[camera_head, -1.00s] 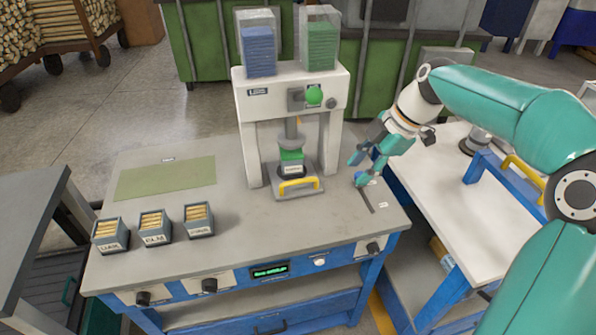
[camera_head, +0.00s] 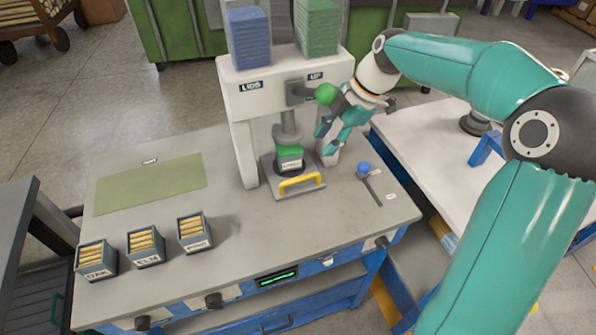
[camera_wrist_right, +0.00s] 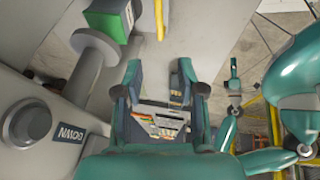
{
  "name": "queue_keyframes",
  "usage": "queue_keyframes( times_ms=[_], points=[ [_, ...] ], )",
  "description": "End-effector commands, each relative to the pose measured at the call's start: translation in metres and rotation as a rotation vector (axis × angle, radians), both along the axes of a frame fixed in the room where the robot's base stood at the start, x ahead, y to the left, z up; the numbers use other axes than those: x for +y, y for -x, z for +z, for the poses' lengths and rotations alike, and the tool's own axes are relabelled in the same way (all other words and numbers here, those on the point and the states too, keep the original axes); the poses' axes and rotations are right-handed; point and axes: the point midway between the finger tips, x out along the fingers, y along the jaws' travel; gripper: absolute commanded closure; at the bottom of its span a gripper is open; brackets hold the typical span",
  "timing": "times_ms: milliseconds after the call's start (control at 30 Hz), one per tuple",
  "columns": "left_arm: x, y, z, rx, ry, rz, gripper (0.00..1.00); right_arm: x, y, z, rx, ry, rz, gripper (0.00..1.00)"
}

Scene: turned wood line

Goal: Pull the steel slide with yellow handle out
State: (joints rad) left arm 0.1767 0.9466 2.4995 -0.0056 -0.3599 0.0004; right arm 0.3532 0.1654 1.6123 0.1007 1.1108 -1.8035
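The steel slide (camera_head: 284,194) lies on the table at the foot of the white press (camera_head: 243,125), its yellow handle (camera_head: 300,184) at the front. The handle also shows at the top of the right wrist view (camera_wrist_right: 159,18). My right gripper (camera_head: 326,141) is open and empty beside the press's right leg, above and right of the handle, apart from it. In the wrist view its fingers (camera_wrist_right: 160,92) are spread. My left gripper is not in view.
A blue knob (camera_head: 364,168) stands at a slot right of the slide. A green knob (camera_head: 326,94) is on the press. Several labelled boxes of wooden sticks (camera_head: 147,262) stand at the left front. The table in front of the handle is clear.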

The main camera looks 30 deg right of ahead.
Motion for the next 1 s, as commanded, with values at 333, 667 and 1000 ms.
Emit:
queue_keyframes(
  times_ms=[333, 667, 1000],
  points=[
    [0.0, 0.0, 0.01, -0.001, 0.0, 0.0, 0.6, 0.025, -0.019, -0.067, 0.007, -0.003, 0.002, 0.61],
    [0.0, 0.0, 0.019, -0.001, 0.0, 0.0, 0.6, 0.043, -0.034, -0.117, 0.005, -0.002, 0.001, 0.61],
    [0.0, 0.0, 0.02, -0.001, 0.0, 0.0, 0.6, 0.047, -0.038, -0.129, 0.0, 0.0, 0.001, 0.61]
  ],
)
